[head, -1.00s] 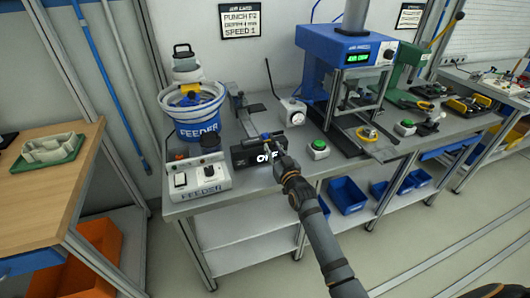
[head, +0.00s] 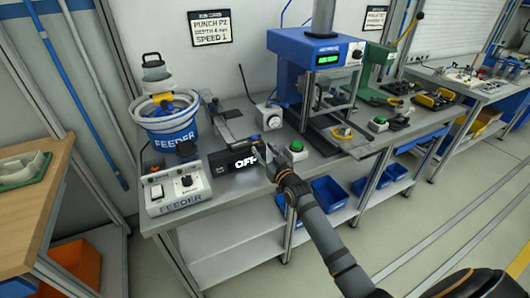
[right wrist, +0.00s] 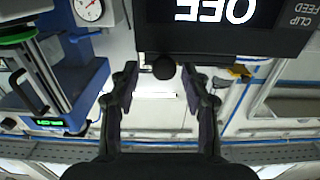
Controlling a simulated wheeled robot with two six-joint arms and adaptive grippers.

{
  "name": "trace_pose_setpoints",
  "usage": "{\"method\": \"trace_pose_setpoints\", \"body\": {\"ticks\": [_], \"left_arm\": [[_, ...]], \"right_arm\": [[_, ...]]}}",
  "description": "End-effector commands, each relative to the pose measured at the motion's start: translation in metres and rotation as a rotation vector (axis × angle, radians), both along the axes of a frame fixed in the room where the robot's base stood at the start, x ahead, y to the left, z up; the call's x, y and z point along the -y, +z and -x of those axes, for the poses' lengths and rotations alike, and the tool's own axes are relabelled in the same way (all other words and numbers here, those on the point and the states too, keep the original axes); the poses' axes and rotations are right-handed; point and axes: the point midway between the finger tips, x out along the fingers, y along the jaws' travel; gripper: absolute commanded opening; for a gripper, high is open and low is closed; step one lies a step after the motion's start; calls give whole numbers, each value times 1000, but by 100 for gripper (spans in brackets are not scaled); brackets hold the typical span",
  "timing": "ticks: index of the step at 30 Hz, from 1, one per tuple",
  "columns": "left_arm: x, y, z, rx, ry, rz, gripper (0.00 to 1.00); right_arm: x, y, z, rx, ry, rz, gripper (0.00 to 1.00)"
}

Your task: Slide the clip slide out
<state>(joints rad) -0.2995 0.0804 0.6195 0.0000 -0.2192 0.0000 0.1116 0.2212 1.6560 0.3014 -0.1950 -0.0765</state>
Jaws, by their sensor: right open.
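The black clip feed box (head: 226,164) with a lit "OFF" display stands on the grey bench, and it also shows upside down in the right wrist view (right wrist: 160,40). A round black knob (right wrist: 163,67) sticks out from it; I take this as the clip slide's handle. My right gripper (head: 270,157) is at the right end of the box. In the right wrist view my right gripper (right wrist: 160,80) is open, with its fingertips on either side of the knob. A gap shows on both sides. My left gripper is not in view.
The feeder control box (head: 178,190) and feeder bowl (head: 170,125) stand left of the clip feed. A dial gauge (head: 267,117), a green button (head: 296,146) and the blue press (head: 315,50) stand behind and right. Blue bins (head: 328,193) sit on the lower shelf.

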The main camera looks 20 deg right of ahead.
Motion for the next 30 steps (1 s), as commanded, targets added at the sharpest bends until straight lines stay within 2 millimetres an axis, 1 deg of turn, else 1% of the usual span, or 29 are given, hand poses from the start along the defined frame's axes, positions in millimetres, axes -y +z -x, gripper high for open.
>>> {"method": "trace_pose_setpoints", "body": {"ticks": [2,5,12,16,22,30], "left_arm": [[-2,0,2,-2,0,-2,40],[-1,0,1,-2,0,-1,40],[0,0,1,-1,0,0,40],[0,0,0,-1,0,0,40],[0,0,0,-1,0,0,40],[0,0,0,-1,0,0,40]], "right_arm": [[0,-1,3,-1,0,1,47],[1,-2,17,-2,0,4,47],[3,-2,77,-4,3,8,47],[4,-1,99,-3,2,7,47],[5,-1,116,-2,0,4,47],[5,0,120,0,-1,0,47]]}}
